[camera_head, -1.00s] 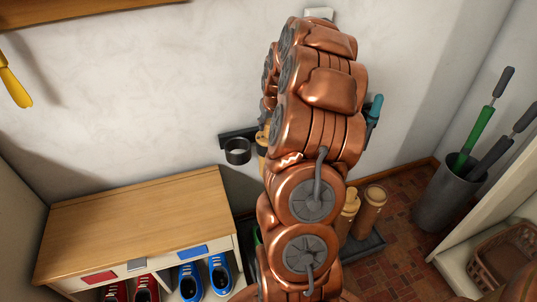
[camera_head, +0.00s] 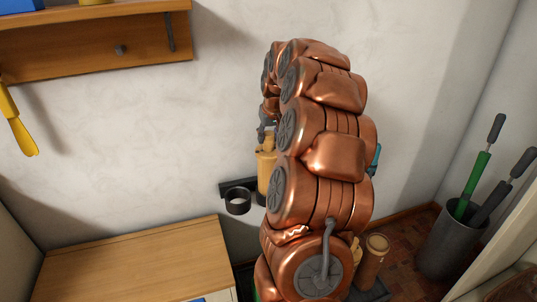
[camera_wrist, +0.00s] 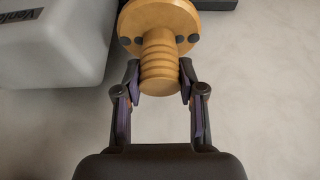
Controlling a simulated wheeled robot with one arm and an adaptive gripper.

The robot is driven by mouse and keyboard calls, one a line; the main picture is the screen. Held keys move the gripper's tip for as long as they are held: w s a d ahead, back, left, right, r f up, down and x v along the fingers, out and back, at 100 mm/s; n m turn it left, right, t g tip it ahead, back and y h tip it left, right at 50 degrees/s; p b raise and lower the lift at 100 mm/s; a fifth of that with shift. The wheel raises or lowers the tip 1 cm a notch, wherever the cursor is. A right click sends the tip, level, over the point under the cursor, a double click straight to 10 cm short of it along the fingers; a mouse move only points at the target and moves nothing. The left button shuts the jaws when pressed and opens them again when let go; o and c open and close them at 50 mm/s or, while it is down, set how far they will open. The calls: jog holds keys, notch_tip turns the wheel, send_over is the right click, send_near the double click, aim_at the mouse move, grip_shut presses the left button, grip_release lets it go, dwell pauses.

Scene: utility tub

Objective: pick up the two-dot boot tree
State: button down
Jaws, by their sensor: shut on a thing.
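A tan wooden boot tree (camera_head: 266,170) stands upright by the wall, partly hidden behind my arm in the head view. In the wrist view the boot tree (camera_wrist: 158,20) shows a round flange and a ribbed handle. Dark dots sit in a pair on each side of the handle. My gripper (camera_wrist: 159,80) is shut on the ribbed handle, a fingertip at each side. In the head view only a small grey part of my gripper (camera_head: 266,130) shows, above the boot tree. I cannot tell whether its lower end is clear of the rack.
A dark wall rack with an empty ring (camera_head: 238,201) is left of the boot tree. A grey box (camera_wrist: 50,45) is close in the wrist view. A wooden bench (camera_head: 140,265), a shelf (camera_head: 95,40), another boot tree (camera_head: 374,255) and a grey bin (camera_head: 445,240) stand around.

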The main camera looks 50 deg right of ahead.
notch_tip(320, 180, up, 13)
jog(key=shift+f+p, duration=0.2)
jog(key=shift+p, duration=0.25)
